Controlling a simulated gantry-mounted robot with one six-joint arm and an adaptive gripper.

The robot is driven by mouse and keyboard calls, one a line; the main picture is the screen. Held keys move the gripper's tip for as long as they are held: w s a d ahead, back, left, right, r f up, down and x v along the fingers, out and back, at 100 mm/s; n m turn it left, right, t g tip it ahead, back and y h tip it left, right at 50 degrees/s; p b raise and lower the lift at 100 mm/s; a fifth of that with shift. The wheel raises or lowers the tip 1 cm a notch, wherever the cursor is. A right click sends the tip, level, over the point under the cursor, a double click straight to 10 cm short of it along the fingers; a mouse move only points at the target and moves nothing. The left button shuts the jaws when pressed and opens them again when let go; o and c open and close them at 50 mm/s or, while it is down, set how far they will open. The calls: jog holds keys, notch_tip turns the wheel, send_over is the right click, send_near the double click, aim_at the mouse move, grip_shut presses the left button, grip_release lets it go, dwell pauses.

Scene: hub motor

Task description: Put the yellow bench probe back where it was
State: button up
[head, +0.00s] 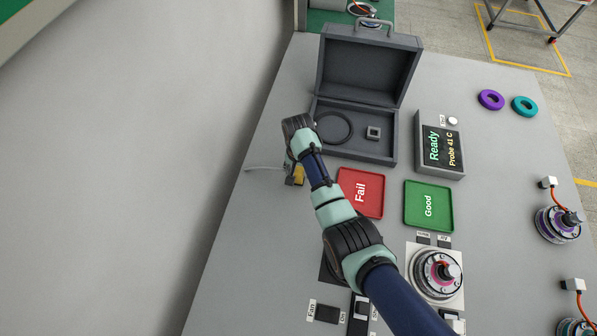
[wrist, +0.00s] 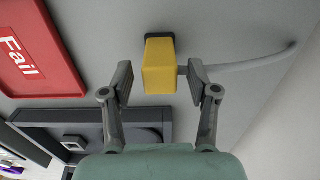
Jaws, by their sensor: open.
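The yellow bench probe (wrist: 159,68) is a yellow block with a dark end, and a pale grey cable runs from its right side in the wrist view. In the head view the probe (head: 299,174) shows partly behind my arm, left of the red Fail tray. My gripper (wrist: 161,80) is open, with the probe between and just beyond its fingertips. I cannot tell whether either touches. In the head view my wrist hides most of the gripper.
The red Fail tray (head: 361,193) and green Good tray (head: 429,206) lie right of my arm. An open grey case (head: 392,149) stands behind, beside a display box (head: 440,145) reading "Ready, Probe 41 C". A hub motor (head: 437,273) sits at front. The bench's left strip is mostly clear.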

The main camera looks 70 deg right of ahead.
notch_tip(320, 180, up, 10)
jog(key=p, duration=0.1)
jog(key=shift+p, duration=0.4)
jog(key=shift+w+r, duration=0.1)
jog(key=w+a+r+n+t+h, duration=0.1)
jog(key=w+a+r+n+t, duration=0.25)
jog(key=w+a, duration=0.45)
jog(key=w+a+r+n+t+h, duration=0.2)
jog(key=w+a+r+n, duration=0.25)
jog(key=a, duration=0.75)
jog(key=s+a+r+n+t+y, duration=0.1)
jog(key=s+a+r+n+t, duration=0.1)
jog(key=a+r, duration=0.4)
jog(key=s+a+r+n+t+y, duration=0.2)
jog(key=a+r+n+t, duration=0.3)
jog(key=a, duration=1)
notch_tip(320, 180, up, 2)
jog(key=shift+s+r+n, duration=0.1)
jog(key=shift+s+n, duration=0.35)
jog(key=shift+n, duration=0.15)
jog(key=shift+a, duration=0.1)
